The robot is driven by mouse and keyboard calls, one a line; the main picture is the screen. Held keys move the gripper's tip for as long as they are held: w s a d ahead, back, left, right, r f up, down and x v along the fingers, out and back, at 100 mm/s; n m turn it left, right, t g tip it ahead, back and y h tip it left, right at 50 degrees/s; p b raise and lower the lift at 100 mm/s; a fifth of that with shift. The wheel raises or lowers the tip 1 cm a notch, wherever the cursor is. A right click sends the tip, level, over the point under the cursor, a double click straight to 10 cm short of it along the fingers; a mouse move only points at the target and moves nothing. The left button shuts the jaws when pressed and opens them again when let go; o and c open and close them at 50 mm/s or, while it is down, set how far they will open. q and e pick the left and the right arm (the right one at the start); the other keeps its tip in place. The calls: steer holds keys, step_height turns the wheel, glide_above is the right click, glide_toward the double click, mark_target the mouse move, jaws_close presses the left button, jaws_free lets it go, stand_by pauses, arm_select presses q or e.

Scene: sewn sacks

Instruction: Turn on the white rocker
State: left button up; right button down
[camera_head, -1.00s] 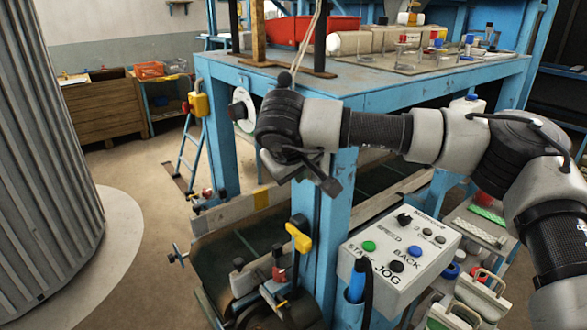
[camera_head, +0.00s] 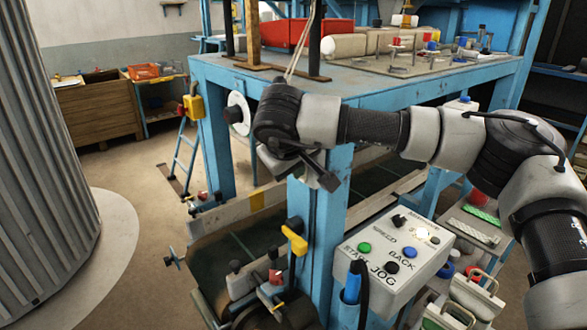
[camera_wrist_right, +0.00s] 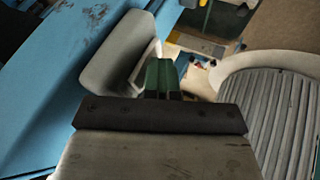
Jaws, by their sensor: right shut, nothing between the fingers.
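I cannot clearly make out the white rocker in the head view, where my right wrist covers part of the blue post (camera_head: 316,235). In the right wrist view, a pale rounded plate (camera_wrist_right: 118,55) stands against a blue surface, close to my fingertips; I cannot tell if it is the rocker's housing. My right gripper (camera_wrist_right: 163,76) is shut and empty, its green-tipped fingers just beside the plate's lower right edge. Contact is unclear. My left gripper is not in view.
A yellow handle (camera_head: 294,240) juts from the post. A white disc (camera_head: 238,103) is behind my wrist.

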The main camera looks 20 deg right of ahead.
steer(key=s+a+r+b, duration=0.3)
steer(key=s+a+r, duration=0.3)
steer(key=a+r, duration=0.1)
steer(key=shift+s+a+r, duration=0.3)
steer(key=shift+a, duration=0.1)
steer(key=shift+f, duration=0.1)
steer(key=b, duration=0.6)
steer(key=shift+d+b, duration=0.35)
